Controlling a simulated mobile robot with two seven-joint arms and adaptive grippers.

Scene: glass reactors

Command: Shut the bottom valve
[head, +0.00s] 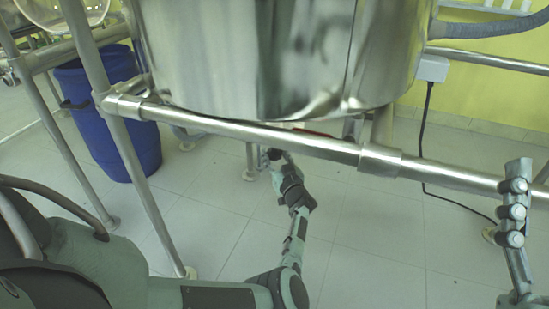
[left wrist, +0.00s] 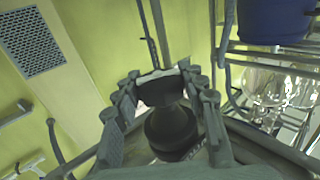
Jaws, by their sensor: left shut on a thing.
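My left gripper (head: 275,155) is low under the steel rail, below the big steel vessel (head: 270,60). In the left wrist view its fingers (left wrist: 160,85) are closed in from both sides around a dark, flared part (left wrist: 165,90), which looks like the bottom valve's handle. The valve body and outlet are mostly hidden by the rail and the vessel. A small red piece (head: 312,132) shows just behind the rail, to the right of the left gripper. My right gripper (head: 515,205) is at the far right, away from the vessel; its finger opening cannot be made out.
The steel rail (head: 235,128) runs across in front of the vessel, between it and me. A blue barrel (head: 110,120) stands at the left behind frame posts. A black cable (head: 425,130) hangs from a grey box (head: 432,68) at right. The tiled floor below is mostly clear.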

